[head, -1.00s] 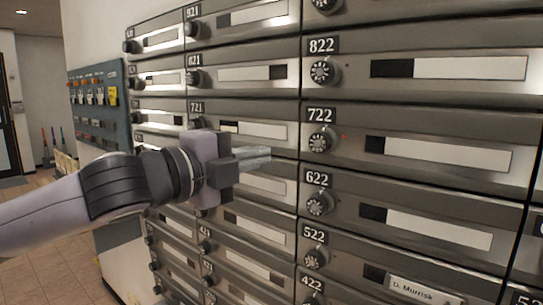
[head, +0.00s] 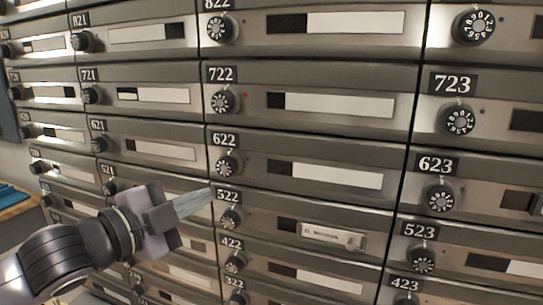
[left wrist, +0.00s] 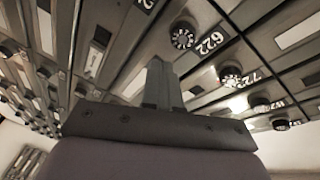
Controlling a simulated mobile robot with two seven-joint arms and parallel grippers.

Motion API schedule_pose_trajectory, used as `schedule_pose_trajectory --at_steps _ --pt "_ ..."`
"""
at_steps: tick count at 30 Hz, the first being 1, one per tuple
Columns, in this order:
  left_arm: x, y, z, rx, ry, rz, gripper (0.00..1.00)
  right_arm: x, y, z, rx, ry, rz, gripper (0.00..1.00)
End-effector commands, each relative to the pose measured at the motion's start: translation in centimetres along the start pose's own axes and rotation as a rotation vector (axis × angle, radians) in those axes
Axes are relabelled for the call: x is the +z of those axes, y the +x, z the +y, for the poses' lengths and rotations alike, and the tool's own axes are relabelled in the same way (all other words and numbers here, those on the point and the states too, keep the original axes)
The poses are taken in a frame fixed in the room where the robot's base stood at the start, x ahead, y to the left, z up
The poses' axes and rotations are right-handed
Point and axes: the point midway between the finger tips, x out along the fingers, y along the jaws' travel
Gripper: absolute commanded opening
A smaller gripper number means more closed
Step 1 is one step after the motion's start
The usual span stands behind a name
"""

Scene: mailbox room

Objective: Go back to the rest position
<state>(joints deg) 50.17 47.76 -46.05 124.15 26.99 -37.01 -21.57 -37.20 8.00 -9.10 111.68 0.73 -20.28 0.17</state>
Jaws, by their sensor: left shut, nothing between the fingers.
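My left gripper (head: 192,203) comes in from the lower left of the head view, in front of the mailbox wall. Its fingers are shut with nothing between them. They point right, near the left end of box 522 (head: 290,225); I cannot tell whether they touch it. In the left wrist view the closed fingers (left wrist: 161,85) point at the mailbox fronts, with the dial of box 622 (left wrist: 183,38) just beyond. My right gripper is in neither view.
The mailbox wall fills most of the head view, with protruding dials such as those on box 722 (head: 224,101) and box 723 (head: 459,120). A wooden surface with blue items (head: 12,196) stands at the far left.

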Motion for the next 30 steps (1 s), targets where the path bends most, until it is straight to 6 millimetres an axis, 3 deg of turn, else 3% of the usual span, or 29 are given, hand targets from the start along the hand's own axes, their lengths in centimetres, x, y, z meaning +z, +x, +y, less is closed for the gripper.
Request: schedule_pose_trajectory --at_steps 1,8,17,23,30 --pt "0.5 0.4 1.8 0.011 -0.064 0.002 0.00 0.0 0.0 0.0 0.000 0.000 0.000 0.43" --pt "3.0 0.9 8.3 0.018 -0.326 -0.024 0.00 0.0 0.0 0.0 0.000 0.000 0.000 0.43" --pt "7.5 -1.0 18.1 0.006 -0.668 -0.154 0.00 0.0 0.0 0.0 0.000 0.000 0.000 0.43" --pt "10.6 -4.5 25.6 -0.011 -0.880 -0.301 0.00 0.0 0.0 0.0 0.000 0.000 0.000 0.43" --pt "13.5 -11.5 35.4 -0.033 -1.092 -0.535 0.00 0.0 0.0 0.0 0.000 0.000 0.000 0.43"
